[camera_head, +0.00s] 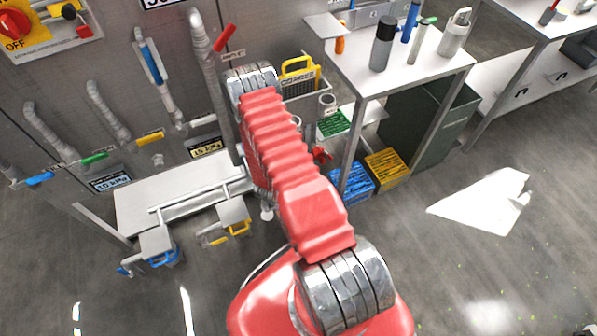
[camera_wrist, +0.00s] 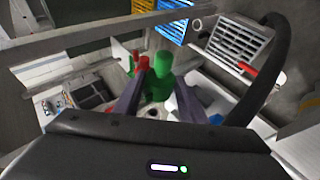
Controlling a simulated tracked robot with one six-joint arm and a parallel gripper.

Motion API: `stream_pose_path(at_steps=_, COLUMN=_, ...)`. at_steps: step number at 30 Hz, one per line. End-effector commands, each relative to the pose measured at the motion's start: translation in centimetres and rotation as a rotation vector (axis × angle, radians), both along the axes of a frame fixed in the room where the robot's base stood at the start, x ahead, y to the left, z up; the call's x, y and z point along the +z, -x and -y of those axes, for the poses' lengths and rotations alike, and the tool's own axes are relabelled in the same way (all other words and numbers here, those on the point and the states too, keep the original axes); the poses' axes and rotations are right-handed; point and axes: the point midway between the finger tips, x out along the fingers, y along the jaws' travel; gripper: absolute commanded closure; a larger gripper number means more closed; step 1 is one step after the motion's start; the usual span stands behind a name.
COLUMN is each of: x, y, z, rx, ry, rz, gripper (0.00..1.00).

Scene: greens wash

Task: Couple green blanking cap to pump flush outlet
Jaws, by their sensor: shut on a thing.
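In the wrist view my gripper (camera_wrist: 160,92) is shut on a green cap (camera_wrist: 162,66), which sits upright between the two dark fingers. A pale round opening (camera_wrist: 154,112) shows just below the cap; I cannot tell whether they touch or whether it is the pump flush outlet. A small red part (camera_wrist: 136,64) shows behind the left finger. In the head view my red arm covers the gripper and cap. A grey pipe (camera_head: 208,70) with a red handle (camera_head: 224,38) rises on the wall beside my arm. I cannot make out the flush outlet for certain.
Wall pipes carry blue (camera_head: 40,179), green (camera_head: 94,158) and yellow (camera_head: 150,138) handles above a pale bench (camera_head: 175,190). A steel table (camera_head: 405,68) with bottles stands right, near blue (camera_head: 357,181) and yellow (camera_head: 388,167) crates. A dark hose (camera_wrist: 277,70) curves right.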

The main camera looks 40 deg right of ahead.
Motion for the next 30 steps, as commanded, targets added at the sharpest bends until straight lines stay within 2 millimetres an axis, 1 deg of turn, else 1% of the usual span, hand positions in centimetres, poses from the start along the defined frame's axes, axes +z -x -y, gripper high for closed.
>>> stream_pose_path(at_steps=13, x=0.1, y=0.1, z=-0.1, rx=-0.003, ry=0.000, rz=-0.003, gripper=0.90)
stream_pose_path(at_steps=17, x=0.1, y=-0.3, z=0.1, rx=-0.004, ry=0.000, rz=-0.001, gripper=0.90)
stream_pose_path(at_steps=30, x=0.1, y=-2.6, z=0.8, rx=-0.004, ry=0.000, rz=-0.001, gripper=0.90)
